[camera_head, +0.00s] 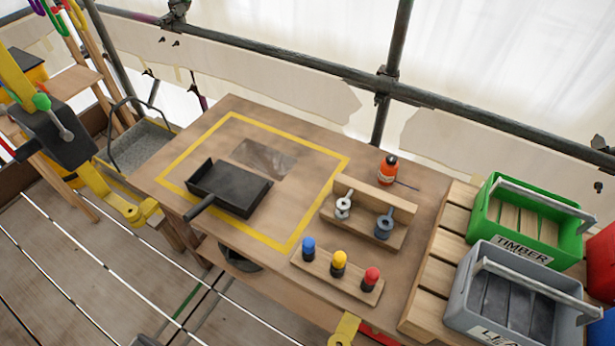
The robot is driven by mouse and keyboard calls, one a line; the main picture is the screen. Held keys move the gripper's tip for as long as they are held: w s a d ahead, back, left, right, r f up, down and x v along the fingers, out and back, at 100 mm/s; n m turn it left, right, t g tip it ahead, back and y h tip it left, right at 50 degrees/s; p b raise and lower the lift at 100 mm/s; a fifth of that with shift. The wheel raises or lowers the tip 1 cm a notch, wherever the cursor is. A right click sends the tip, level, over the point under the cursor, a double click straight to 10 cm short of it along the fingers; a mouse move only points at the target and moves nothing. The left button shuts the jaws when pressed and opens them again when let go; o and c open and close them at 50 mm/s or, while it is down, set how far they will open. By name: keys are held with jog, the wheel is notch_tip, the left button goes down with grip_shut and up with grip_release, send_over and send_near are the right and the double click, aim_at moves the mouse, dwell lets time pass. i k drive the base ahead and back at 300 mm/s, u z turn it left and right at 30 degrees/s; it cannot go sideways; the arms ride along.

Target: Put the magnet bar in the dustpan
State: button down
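The black dustpan (232,187) lies on the wooden table inside a yellow-outlined square. It looks empty, and its handle (199,207) points to the lower left, toward the table's front edge. I cannot pick out the magnet bar for certain. A red piece (379,337) shows low at the bottom edge, cut off and too little seen to name.
A dark flat patch (264,158) lies behind the dustpan. Right of the square are a wooden rack (345,217) with two metal pieces, a block with blue, yellow and red caps (331,278), and an orange bottle (388,170). Green (527,221) and grey crates (512,305) stand right.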

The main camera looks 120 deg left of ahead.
aim_at(226, 193)
jog(key=z, duration=1.65)
jog(key=k, duration=0.1)
jog(key=z, duration=3.05)
